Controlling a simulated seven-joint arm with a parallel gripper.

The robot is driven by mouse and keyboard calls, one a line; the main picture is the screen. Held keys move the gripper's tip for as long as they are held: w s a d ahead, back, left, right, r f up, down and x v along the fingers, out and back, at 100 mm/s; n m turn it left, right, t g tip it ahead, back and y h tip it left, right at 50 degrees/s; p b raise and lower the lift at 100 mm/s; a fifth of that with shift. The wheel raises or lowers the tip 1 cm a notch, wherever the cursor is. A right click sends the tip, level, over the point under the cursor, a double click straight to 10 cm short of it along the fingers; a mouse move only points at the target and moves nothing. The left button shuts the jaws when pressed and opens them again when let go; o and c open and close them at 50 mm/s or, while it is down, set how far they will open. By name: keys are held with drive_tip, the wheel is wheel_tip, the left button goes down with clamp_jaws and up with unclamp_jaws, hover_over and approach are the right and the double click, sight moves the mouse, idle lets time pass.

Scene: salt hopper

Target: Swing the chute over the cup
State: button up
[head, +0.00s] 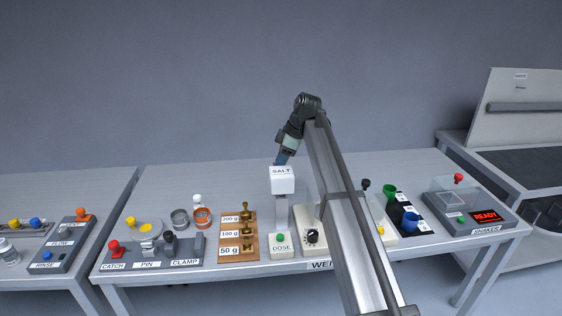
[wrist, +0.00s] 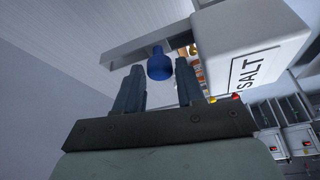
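The salt hopper is a white box (head: 283,180) marked SALT on a grey post, and it also shows large at the right of the wrist view (wrist: 255,50). A grey bar (wrist: 130,53), which looks like the chute, extends left from the hopper with a blue knob (wrist: 159,66) on it. My gripper (wrist: 158,82) is open, one finger on each side of the knob, with gaps visible; contact is not seen. In the head view my gripper (head: 281,158) is just behind the hopper's top. I cannot tell which cup is meant; the chute's outlet is hidden.
The hopper's base has a green DOSE button (head: 281,238). Brass weights (head: 245,212) stand on a wooden board left of it. A dial panel (head: 312,236) is close right.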

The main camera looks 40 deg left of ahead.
clamp_jaws()
drive_tip(key=shift+w+d+m+t, duration=0.3)
drive_tip(key=shift+d+m, duration=0.15)
drive_tip(key=shift+m, duration=0.35)
drive_tip(key=shift+o, duration=0.5)
unclamp_jaws()
drive_tip(key=v, duration=1.3)
drive_tip(key=shift+d+r, duration=0.2)
drive_tip(key=shift+r, duration=0.15)
drive_tip(key=shift+w, duration=0.1)
